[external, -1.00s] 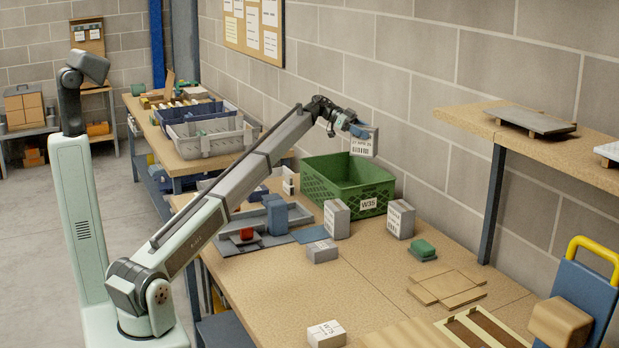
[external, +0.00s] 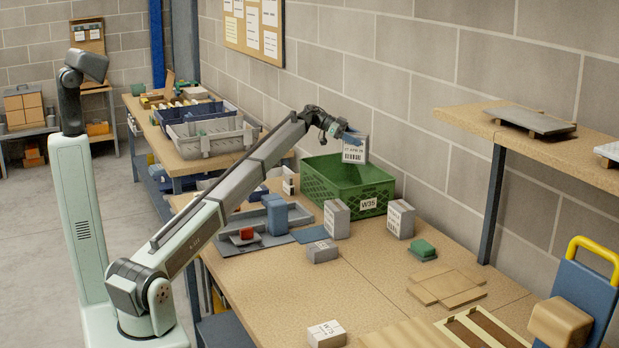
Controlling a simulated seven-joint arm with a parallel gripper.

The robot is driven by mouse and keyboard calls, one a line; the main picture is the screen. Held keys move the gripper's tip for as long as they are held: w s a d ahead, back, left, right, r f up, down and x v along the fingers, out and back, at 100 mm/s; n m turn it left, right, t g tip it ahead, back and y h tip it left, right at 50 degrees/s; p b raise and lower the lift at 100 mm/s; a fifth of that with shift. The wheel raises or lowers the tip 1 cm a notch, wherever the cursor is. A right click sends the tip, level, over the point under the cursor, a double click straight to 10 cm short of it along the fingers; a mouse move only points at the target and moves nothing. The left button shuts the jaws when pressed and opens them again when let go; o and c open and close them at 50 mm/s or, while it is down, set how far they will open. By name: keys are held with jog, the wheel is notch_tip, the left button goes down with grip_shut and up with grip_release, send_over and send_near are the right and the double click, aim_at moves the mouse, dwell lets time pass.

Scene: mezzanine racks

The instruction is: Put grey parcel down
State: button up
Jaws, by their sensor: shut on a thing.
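My gripper (external: 344,136) is shut on a grey parcel (external: 355,149) that carries a white label with a barcode. It holds the parcel in the air above the green crate (external: 382,192), near the crate's back rim. The crate stands on the table against the wall and has a W35 tag on its front. The parcel hangs slightly tilted. Its lower edge shows just above the crate's opening, and I cannot tell the exact gap. The crate's floor is mostly hidden.
Grey labelled parcels stand by the crate, at its front left (external: 337,219) and right (external: 400,219). A smaller one (external: 322,251) lies in front. A green block (external: 423,248) sits to the right. Flat cardboard (external: 447,287) lies on the table (external: 340,290). A shelf (external: 520,130) overhangs at right.

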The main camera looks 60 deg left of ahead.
aim_at(368, 152)
jog(key=shift+f, duration=1.55)
jog(key=shift+f, duration=0.6)
jog(key=o, duration=1.3)
jog(key=shift+r, duration=0.5)
jog(key=v, duration=1.2)
jog(key=shift+r, duration=0.15)
